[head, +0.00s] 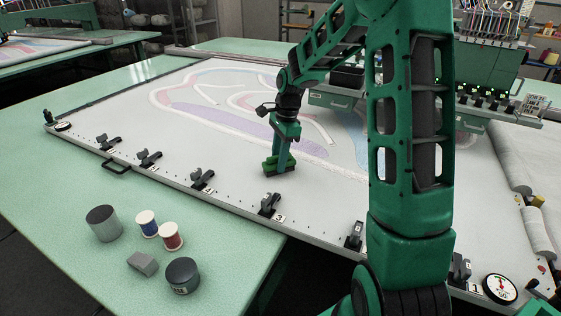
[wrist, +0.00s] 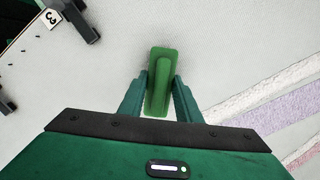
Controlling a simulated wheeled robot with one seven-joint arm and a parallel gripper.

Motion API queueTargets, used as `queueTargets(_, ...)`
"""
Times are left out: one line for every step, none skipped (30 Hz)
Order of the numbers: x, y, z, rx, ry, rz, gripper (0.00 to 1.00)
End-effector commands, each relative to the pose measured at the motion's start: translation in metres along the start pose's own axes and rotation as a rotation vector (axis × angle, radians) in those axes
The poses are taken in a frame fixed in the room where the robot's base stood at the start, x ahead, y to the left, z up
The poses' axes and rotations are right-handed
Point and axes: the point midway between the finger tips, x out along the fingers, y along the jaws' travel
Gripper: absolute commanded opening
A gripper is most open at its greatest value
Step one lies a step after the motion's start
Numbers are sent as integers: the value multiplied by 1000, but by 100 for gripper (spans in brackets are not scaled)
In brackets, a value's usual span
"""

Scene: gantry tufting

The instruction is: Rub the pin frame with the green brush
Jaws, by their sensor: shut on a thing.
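My gripper (head: 281,153) is shut on the green brush (head: 279,167), which points down over the pale cloth near the front rail. The brush also shows in the wrist view (wrist: 162,80), upright between the two fingers. I cannot tell whether its underside touches the cloth. The pin frame (head: 235,208) is the long pale rail along the front edge of the stretched cloth, with small dark pins and several black numbered clamps. Part of its edge shows at the upper left of the wrist view (wrist: 22,31), with a "3" label. My arm hides part of the cloth and rail.
On the green table (head: 60,215) stand a grey cylinder (head: 103,223), blue (head: 146,223) and red (head: 171,236) spools, a grey block (head: 142,264) and a dark cylinder (head: 182,275). A dial gauge (head: 499,289) sits at the right corner. The tufting head (head: 478,85) stands behind.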

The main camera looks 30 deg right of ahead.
Motion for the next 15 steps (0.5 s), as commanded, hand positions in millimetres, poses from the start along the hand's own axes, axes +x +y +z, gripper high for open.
queueTargets(1,-3,3,-3,-1,0,0)
queueTargets(1,-5,4,-3,-1,0,0)
queueTargets(1,-7,6,-3,-1,0,0)
queueTargets(2,-8,8,-2,-2,0,0)
queueTargets(2,-10,10,-2,-2,1,0)
queueTargets(2,-12,12,-2,-1,1,0)
queueTargets(2,-14,13,-2,-1,1,0)
queueTargets(2,-16,15,-2,-1,0,0)
queueTargets(2,-18,16,-2,-1,0,0)
queueTargets(2,-20,18,-2,-1,0,0)
queueTargets(2,-21,19,-2,-1,1,0)
queueTargets(2,-23,20,-1,0,1,0)
queueTargets(2,-24,21,-1,0,0,0)
queueTargets(2,-24,21,-1,0,0,0)
queueTargets(2,-25,22,0,0,0,0)
